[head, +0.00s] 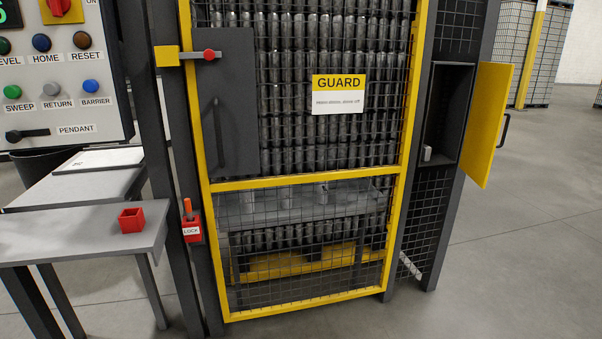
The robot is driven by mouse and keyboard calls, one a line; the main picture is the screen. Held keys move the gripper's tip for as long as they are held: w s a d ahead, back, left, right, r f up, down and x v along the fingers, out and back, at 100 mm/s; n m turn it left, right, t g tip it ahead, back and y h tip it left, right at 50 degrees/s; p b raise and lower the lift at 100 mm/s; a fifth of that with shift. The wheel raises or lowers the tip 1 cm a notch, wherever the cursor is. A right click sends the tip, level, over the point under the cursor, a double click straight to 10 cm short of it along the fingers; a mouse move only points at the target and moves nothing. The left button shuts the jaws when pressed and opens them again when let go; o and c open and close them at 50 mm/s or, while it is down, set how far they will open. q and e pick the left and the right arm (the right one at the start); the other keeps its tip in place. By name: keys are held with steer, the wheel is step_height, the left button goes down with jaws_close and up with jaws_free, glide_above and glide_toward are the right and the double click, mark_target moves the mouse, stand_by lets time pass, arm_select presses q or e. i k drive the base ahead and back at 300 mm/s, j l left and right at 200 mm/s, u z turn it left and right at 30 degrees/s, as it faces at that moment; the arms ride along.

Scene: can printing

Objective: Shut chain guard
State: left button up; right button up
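The guard is a tall yellow-framed door (295,181) with black mesh, in the middle of the head view. It carries a yellow and white "GUARD" sign (339,95) and a dark panel with a handle (218,130) at its left. Its frame stands close between two dark posts; I cannot tell whether it sits fully flush. A red-knobbed latch (207,54) reaches from a yellow block on the left post to the door. Rows of cans show behind the mesh. Neither of my grippers is in view.
A small yellow door (487,125) stands open on the right, beside a dark recess (447,115). A red lock (192,230) hangs low on the left post. A grey table (75,235) with a red box (131,220) stands left, below a control panel (60,85). Floor at right is clear.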

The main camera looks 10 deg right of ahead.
mark_target(492, 85)
steer(key=l, duration=3.95)
steer(key=i+u, duration=0.05)
